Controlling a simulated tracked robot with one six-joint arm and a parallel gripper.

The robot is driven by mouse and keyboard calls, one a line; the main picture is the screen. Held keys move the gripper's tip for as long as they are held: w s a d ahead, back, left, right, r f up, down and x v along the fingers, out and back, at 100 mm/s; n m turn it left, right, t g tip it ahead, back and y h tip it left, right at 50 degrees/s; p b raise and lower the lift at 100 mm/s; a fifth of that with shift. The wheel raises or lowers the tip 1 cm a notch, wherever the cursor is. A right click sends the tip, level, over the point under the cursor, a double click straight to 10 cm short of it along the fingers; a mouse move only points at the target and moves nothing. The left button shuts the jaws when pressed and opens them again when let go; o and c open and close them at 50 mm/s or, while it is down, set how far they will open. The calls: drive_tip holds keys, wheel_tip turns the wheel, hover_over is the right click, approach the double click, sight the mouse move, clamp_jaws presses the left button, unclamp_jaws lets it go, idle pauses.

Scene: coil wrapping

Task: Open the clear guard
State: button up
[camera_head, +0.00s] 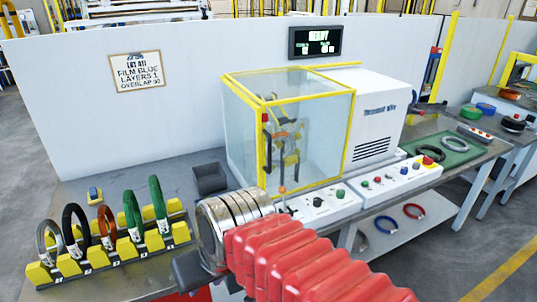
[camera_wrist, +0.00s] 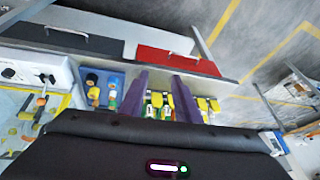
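The clear guard (camera_head: 300,130) is a see-through box with yellow edges, standing shut on the bench in the middle of the head view. Wrapping parts show inside it. A short lever with an orange knob (camera_head: 282,189) stands at its lower front. Part of the guard's yellow edging (camera_wrist: 62,103) shows at the left of the wrist view. My gripper (camera_wrist: 160,76) shows two dark purple fingers set apart with nothing between them. It is away from the guard. In the head view my wrist and red arm sleeve are in front of the bench, and the fingertips are hidden.
A rack (camera_head: 115,255) holds several coils at the left. A dark bin (camera_head: 210,178) stands left of the guard. Button panels (camera_head: 318,203) line the bench front. A white machine housing (camera_head: 375,120) adjoins the guard's right side. A green mat (camera_head: 440,150) lies farther right.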

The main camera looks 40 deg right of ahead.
drive_tip(key=w+d+m+t+y, duration=0.35)
drive_tip(key=w+d+m, duration=0.2)
drive_tip(key=m, duration=0.45)
drive_tip(key=w+d+m+t+y, duration=0.2)
drive_tip(key=w+d+m+y, duration=0.2)
drive_tip(key=w+m, duration=0.45)
drive_tip(key=s+d+r+m+t+h, duration=0.1)
drive_tip(key=d+m+t+h, duration=0.2)
drive_tip(key=d, duration=1)
drive_tip(key=s+d+m+t+h, duration=0.2)
drive_tip(key=d+m+t+h, duration=0.2)
drive_tip(key=d+m, duration=1)
drive_tip(key=h, duration=0.3)
drive_tip(key=shift+r, duration=0.4)
drive_tip(key=shift+t, duration=0.25)
hover_over(269, 169)
drive_tip(key=shift+w+d, duration=0.3)
drive_tip(key=shift+c, duration=0.3)
